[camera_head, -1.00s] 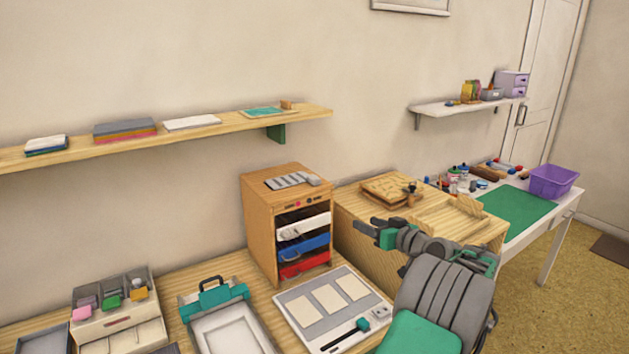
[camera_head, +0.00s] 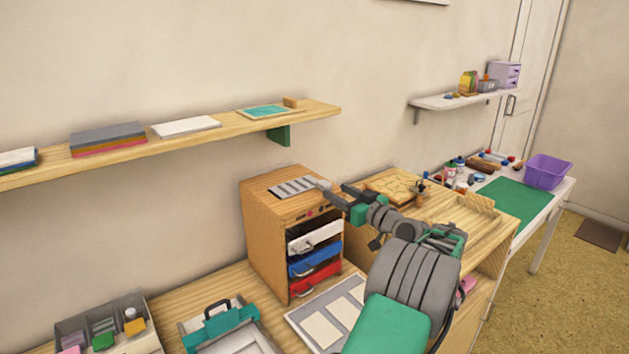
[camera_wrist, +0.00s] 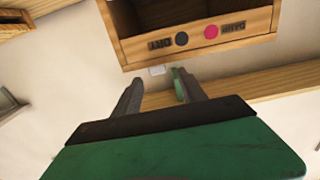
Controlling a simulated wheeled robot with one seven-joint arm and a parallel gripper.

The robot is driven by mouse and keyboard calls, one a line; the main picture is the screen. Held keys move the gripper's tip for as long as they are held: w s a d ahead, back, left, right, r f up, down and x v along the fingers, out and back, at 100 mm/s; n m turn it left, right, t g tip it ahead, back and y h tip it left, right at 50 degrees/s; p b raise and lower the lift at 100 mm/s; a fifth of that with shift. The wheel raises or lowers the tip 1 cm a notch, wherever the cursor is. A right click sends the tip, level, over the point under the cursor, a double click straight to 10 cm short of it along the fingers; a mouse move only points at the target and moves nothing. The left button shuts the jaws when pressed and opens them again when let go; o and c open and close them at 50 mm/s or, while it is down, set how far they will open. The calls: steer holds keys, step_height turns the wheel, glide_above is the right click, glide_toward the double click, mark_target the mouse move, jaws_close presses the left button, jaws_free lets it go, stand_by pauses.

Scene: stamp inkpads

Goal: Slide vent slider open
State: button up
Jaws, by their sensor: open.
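The grey slatted vent (camera_head: 292,187) lies on top of a small wooden cabinet (camera_head: 262,235) in the head view. A light grey block, which looks like the slider, sits at its right end; how far it is slid is hard to tell. My gripper (camera_head: 338,194) is open and empty, just right of the cabinet's top right edge. In the wrist view my gripper (camera_wrist: 158,80) has its two fingers apart, pointing toward the cabinet front (camera_wrist: 200,35), which appears upside down. A small pale piece (camera_wrist: 157,70) shows at the cabinet's edge between the fingertips; the slats are hidden there.
White, blue and red drawers (camera_head: 314,258) fill the cabinet front. A wall shelf (camera_head: 230,122) runs behind and above it. A raised wooden top with boards (camera_head: 395,188) stands to the right. A teal-clipped tray (camera_head: 220,325) and stamp box (camera_head: 105,320) are at the front left.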

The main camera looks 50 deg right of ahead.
mark_target(329, 186)
steer(key=x, duration=0.2)
steer(key=p+x, duration=0.1)
steer(key=x, duration=0.1)
steer(key=p+x, duration=0.1)
steer(key=x, duration=0.2)
steer(key=shift+d, duration=0.25)
steer(key=shift+c, duration=0.3)
jaws_close()
stand_by(0.7)
